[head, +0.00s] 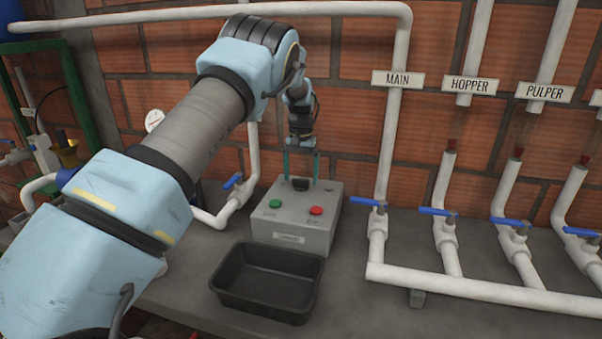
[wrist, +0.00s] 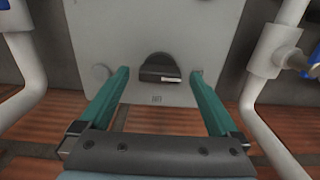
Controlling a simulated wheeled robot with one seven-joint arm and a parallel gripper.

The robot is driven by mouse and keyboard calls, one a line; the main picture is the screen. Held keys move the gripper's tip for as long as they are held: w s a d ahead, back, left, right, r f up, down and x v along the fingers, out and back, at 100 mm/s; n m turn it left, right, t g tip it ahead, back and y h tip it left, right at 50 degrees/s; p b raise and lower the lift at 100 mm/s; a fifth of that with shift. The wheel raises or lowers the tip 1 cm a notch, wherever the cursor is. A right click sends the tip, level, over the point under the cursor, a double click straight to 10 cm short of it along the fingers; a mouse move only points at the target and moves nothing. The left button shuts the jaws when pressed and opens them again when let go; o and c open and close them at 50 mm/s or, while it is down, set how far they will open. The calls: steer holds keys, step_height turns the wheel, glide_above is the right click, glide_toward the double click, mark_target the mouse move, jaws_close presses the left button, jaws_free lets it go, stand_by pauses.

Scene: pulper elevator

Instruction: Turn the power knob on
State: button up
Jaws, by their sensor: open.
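A grey control box (head: 292,232) stands on the counter near the wall. It has a green button (head: 275,204), a red button (head: 316,211) and a black power knob (head: 300,184) on its top, toward the back. In the wrist view the black knob (wrist: 160,70) shows a pale pointer mark aimed to the right. My gripper (head: 302,172) is open above the back of the box. In the wrist view its two teal fingers (wrist: 160,72) stand wide apart, one on each side of the knob, with gaps on both sides. Touching the box top cannot be told.
An empty black tray (head: 228,291) sits in front of the box. White pipes with blue valve handles (head: 367,202) run along the right, under signs MAIN, HOPPER and PULPER. Another blue-handled valve (head: 233,181) is close to the box's left. A brick wall (head: 345,130) is behind.

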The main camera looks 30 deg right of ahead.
steer(key=shift+f, duration=0.35)
steer(key=c, duration=1.4)
steer(key=shift+o, duration=0.2)
